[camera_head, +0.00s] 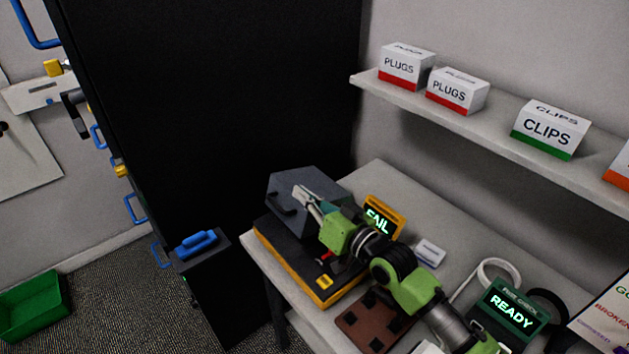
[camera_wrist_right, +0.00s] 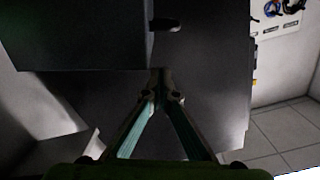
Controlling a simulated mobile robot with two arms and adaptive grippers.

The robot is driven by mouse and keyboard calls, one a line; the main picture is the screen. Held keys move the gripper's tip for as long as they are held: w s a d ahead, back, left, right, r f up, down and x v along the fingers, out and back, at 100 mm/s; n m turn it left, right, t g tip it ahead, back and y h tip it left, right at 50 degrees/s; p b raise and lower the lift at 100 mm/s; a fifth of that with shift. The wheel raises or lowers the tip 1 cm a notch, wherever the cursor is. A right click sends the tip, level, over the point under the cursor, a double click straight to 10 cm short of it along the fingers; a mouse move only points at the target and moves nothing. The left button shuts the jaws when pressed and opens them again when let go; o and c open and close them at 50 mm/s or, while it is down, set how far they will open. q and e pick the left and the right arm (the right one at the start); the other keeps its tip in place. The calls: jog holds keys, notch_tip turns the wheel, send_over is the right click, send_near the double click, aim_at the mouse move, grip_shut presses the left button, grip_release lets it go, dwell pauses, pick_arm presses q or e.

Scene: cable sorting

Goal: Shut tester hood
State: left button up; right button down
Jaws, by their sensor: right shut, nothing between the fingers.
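The tester (camera_head: 262,238) is a black and yellow unit at the left end of the bench. Its grey hood (camera_head: 305,182) sits over the back part of it, with a dark handle on the front left face. A display (camera_head: 379,218) beside it reads "FAIL". My right gripper (camera_head: 302,192) is shut and empty, at the hood's front in the head view; I cannot tell if it touches. In the right wrist view the fingertips (camera_wrist_right: 163,75) meet just below the dark hood (camera_wrist_right: 85,35), and the handle (camera_wrist_right: 165,24) juts out to the right. My left gripper is not in view.
A tall black cabinet (camera_head: 210,90) stands behind and left of the bench. A shelf (camera_head: 490,133) with plug and clip boxes hangs above. A green "READY" device (camera_head: 512,310), a brown block (camera_head: 372,322) and a small white box (camera_head: 430,252) lie on the bench (camera_head: 378,178).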

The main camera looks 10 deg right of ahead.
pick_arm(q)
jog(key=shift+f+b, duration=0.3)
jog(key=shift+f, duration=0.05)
pick_arm(e)
jog(key=s+a+f+n, duration=0.2)
jog(key=a+f, duration=0.1)
jog(key=f, duration=0.1)
jog(key=shift+s+a+f, duration=0.25)
jog(key=shift+a+f, duration=0.05)
jog(key=shift+f, duration=0.05)
